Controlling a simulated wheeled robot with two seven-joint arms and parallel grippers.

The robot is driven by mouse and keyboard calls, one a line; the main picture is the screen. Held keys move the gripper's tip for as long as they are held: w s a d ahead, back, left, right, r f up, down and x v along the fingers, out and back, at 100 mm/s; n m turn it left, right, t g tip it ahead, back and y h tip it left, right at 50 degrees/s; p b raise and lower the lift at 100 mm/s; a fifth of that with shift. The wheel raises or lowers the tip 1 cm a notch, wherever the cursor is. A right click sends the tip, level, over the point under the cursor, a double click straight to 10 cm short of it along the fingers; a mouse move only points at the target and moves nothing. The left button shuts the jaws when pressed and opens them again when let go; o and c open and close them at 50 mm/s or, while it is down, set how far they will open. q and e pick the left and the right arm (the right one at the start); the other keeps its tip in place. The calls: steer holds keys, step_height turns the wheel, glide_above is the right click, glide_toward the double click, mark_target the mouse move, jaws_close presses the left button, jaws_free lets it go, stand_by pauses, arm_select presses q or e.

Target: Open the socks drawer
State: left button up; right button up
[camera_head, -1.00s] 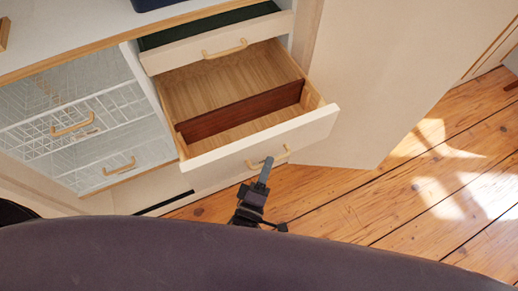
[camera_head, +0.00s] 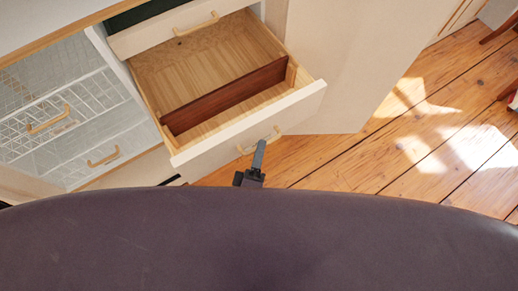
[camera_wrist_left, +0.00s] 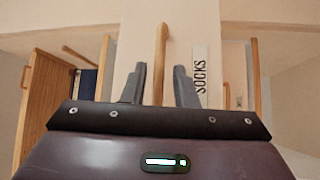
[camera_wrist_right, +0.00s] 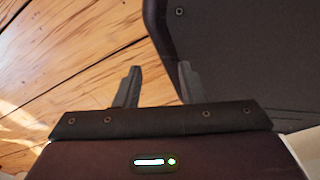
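The socks drawer (camera_head: 250,122) is pulled out in the head view, its pale front facing me. Inside are a bare wooden bottom (camera_head: 205,65) and a reddish-brown divider (camera_head: 225,96). In the left wrist view, a SOCKS label (camera_wrist_left: 200,72) sits on the front beside the wooden handle (camera_wrist_left: 161,45). My left gripper (camera_wrist_left: 160,85) is open, with one finger on each side of the handle and gaps visible. It also shows at the handle in the head view (camera_head: 258,160). My right gripper (camera_wrist_right: 158,88) is open and empty over the floor, seen only in its wrist view.
Another drawer (camera_head: 165,30) above is slightly open, with dark green inside. Wire-fronted drawers (camera_head: 65,120) with wooden handles stand at left. A pale panel (camera_head: 355,60) stands right of the socks drawer. The plank floor (camera_head: 390,150) at right is mostly clear.

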arm_select(q)
steer(key=shift+o, duration=0.4)
